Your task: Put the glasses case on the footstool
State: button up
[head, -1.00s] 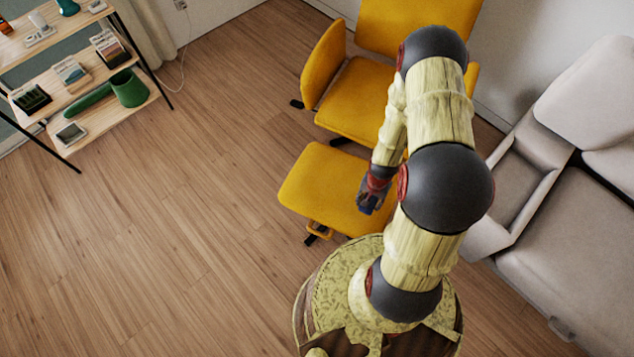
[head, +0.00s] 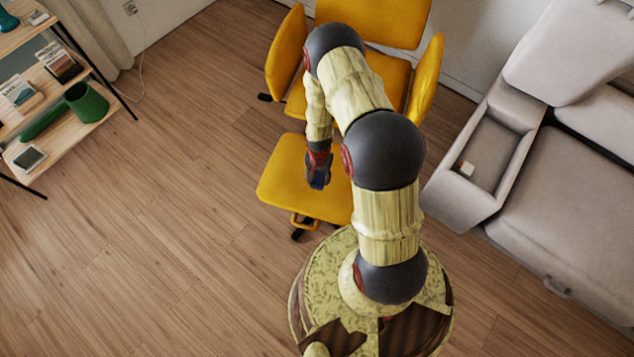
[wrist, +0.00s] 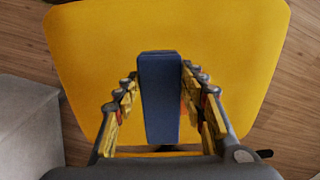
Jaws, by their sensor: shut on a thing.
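The glasses case (wrist: 160,105) is a dark blue, narrow box held between the fingers in the wrist view. A small dark blue part of it shows at the fingertips in the head view (head: 320,183). My gripper (wrist: 160,88) is shut on it, with fingers along both of its long sides. The footstool (head: 280,184) has a flat yellow seat with rounded corners. In the wrist view the footstool's seat (wrist: 90,50) fills most of the background below the case. The gripper and case are above the seat; I cannot tell the height of the gap.
A yellow chair (head: 375,22) stands behind the footstool. A shelf (head: 60,130) stands at the left. The wooden floor between is clear.

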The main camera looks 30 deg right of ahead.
jog(key=shift+w+a+f, duration=0.1)
jog(key=shift+w+f, duration=0.2)
jog(key=shift+f, duration=0.1)
jog(key=shift+f+b, duration=1.05)
jog(key=shift+f, duration=0.5)
jog(key=shift+f, duration=0.1)
jog(key=o, duration=1.2)
